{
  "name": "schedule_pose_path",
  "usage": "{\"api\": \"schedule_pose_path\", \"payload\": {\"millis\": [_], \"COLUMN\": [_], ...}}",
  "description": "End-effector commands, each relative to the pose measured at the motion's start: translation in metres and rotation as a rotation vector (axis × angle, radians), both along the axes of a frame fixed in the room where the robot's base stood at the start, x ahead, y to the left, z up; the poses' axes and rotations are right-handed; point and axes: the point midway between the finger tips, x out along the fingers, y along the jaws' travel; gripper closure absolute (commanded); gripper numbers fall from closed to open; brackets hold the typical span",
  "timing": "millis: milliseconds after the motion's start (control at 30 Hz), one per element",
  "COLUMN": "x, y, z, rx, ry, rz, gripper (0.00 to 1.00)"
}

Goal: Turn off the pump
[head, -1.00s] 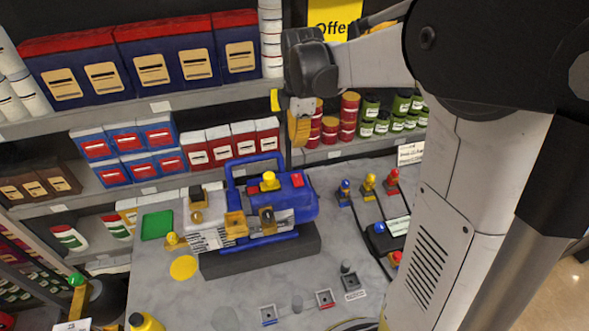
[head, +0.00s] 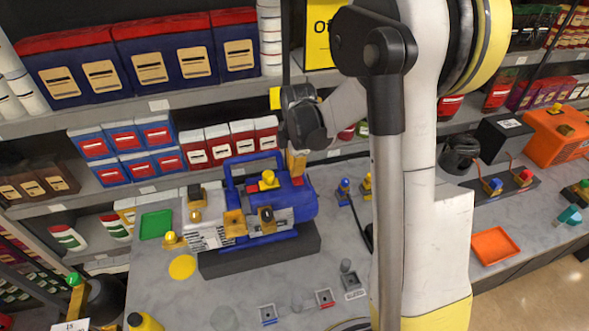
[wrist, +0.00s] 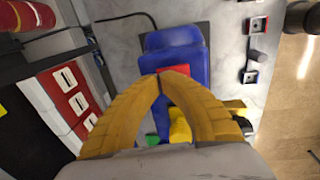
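The blue vacuum pump (head: 300,205) sits on a dark base block on the grey counter. A red switch (head: 297,181) is on top of its blue body, near the right end, and also shows in the wrist view (wrist: 175,69). My gripper (head: 297,172) points down just above this switch. In the wrist view my gripper (wrist: 161,76) has its two yellow fingertips together, with nothing between them, beside the red switch. I cannot tell whether the tips touch it. A yellow cap (head: 268,179) stands on the pump left of the switch, partly behind the fingers in the wrist view.
Brass-coloured fittings (head: 235,223) stick up at the pump's front left. A blue carrying handle (head: 230,175) rises behind. Shelves with boxes (head: 208,149) stand close behind the counter. Small valves (head: 344,190) stand to the right. The counter front is mostly clear around small square fixtures (head: 325,298).

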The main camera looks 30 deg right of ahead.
Motion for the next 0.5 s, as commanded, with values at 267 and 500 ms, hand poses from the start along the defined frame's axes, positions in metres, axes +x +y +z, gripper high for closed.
{"api": "schedule_pose_path", "payload": {"millis": [267,500], "x": [0.0,0.003], "y": [0.0,-0.001], "z": [-0.002,-0.009], "rx": [0.0,0.003], "ry": [0.0,0.013], "rz": [0.0,0.0], "gripper": [1.0,1.0]}}
